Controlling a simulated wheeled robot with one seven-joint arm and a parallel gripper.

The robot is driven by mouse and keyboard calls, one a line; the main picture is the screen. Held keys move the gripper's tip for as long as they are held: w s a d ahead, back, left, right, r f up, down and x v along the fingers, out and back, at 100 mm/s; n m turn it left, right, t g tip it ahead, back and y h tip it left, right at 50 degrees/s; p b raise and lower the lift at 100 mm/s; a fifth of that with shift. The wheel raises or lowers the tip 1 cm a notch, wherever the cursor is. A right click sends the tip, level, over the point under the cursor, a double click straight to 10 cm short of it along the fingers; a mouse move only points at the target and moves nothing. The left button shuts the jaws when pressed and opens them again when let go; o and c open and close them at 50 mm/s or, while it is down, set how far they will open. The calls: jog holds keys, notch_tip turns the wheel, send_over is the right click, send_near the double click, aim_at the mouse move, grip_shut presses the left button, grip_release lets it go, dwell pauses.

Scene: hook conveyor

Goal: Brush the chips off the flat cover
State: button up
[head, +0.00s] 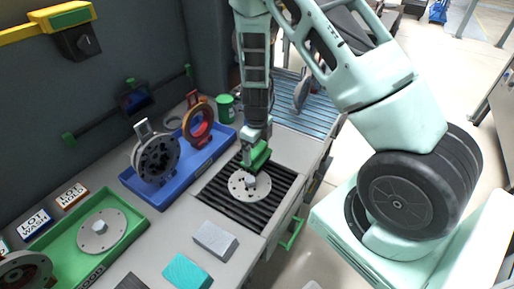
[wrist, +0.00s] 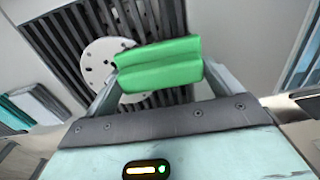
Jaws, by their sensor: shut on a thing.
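A round, pale flat cover (head: 238,190) with a small raised hub lies on the black slatted grate (head: 212,198). In the wrist view the cover (wrist: 96,52) shows a few small dark specks, too small to tell as chips or holes. My gripper (head: 256,148) is shut on a green block-like brush (head: 258,158). The brush is at the cover's far edge in the head view. In the wrist view the green brush (wrist: 160,66) spans the fingers and hides part of the cover. I cannot tell whether it touches the cover.
A blue tray (head: 152,196) holding upright flanged parts stands left of the grate. A green tray (head: 66,240) with another round cover sits at lower left. A grey block (head: 214,240) and a teal block (head: 186,272) lie on the bench in front. A green cup (head: 225,108) stands behind.

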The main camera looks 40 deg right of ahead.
jog(key=shift+f, duration=0.25)
jog(key=shift+s+d+r+b, duration=0.1)
jog(key=shift+s+d+b, duration=0.1)
jog(key=shift+s, duration=0.3)
jog(key=shift+s+d+b, duration=0.2)
jog(key=shift+s, duration=0.3)
jog(key=shift+s+d+b, duration=0.2)
jog(key=shift+s+b, duration=0.1)
jog(key=shift+s, duration=0.25)
jog(key=shift+s+d+b, duration=0.2)
jog(key=shift+s+b, duration=0.05)
jog(key=shift+s, duration=0.25)
jog(key=shift+w+a+r+p, duration=0.1)
jog(key=shift+w+a+p, duration=0.25)
jog(key=shift+w+p, duration=0.5)
jog(key=shift+w+a+p, duration=0.2)
jog(key=shift+w+p, duration=0.2)
jog(key=shift+w, duration=0.1)
jog(key=shift+w+a+p, duration=0.15)
jog(key=shift+w+p, duration=0.25)
jog(key=shift+w, duration=0.05)
jog(key=shift+w+a+f, duration=0.1)
jog(key=shift+w+f, duration=0.1)
jog(key=shift+w, duration=0.05)
